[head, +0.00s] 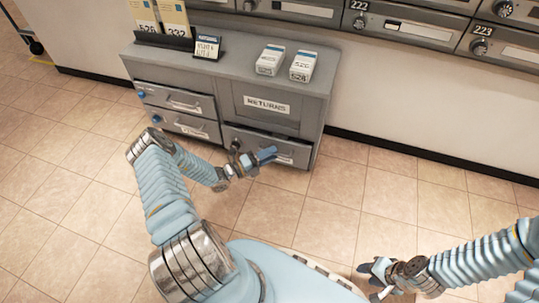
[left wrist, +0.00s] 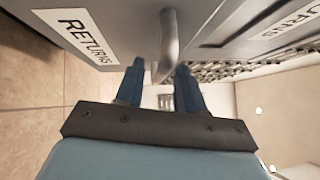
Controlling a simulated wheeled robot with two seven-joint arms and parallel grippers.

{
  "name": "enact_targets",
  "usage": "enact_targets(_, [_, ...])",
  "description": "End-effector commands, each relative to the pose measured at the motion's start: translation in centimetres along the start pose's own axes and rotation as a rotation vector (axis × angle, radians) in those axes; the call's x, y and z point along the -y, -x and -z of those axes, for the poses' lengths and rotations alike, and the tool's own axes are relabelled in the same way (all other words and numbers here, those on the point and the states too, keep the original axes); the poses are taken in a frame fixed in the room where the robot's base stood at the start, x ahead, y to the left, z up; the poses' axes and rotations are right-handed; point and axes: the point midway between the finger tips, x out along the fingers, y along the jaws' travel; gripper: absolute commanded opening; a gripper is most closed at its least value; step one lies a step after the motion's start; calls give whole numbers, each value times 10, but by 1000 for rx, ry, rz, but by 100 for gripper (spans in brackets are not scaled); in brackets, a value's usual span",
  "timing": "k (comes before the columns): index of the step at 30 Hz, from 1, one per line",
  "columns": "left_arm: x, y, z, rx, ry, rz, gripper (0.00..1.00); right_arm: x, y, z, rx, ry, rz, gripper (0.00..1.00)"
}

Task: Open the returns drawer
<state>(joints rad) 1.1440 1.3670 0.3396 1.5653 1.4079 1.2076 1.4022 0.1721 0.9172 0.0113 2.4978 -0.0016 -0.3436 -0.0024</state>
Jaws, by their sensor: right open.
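The grey returns drawer (head: 298,153) is the lower right drawer of the cabinet, under a panel labelled RETURNS (head: 267,104). It looks shut or nearly so; my gripper partly hides its front. My left gripper (head: 267,154) is at the drawer front. In the left wrist view, the metal handle (left wrist: 169,45) reaches between the two blue fingers of my left gripper (left wrist: 160,75), nearer the right finger. The fingers are apart, not visibly clamped on it. A RETURNS label (left wrist: 85,35) is to the left. My right gripper (head: 372,280) is open and empty over the floor.
Two smaller drawers (head: 185,112) are on the cabinet's left side. On the cabinet top (head: 235,65) stand two white boxes (head: 287,62), a small sign (head: 207,47) and upright cards (head: 160,17). Wall mailboxes (head: 420,25) are behind. The tiled floor (head: 390,195) at right is clear.

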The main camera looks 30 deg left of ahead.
Motion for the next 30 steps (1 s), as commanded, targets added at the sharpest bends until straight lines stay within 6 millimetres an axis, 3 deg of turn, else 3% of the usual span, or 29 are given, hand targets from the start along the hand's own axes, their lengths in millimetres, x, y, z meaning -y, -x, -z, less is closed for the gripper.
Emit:
enact_targets(6, [0,0,0,0,0,0,38,0,0,0,0,0,0,43])
enact_targets(14, [0,0,0,0,0,-1,0,0,0,0,0,0,0,43])
enact_targets(30, [4,10,9,0,2,-2,0,2,6,0,-1,0,-1,43])
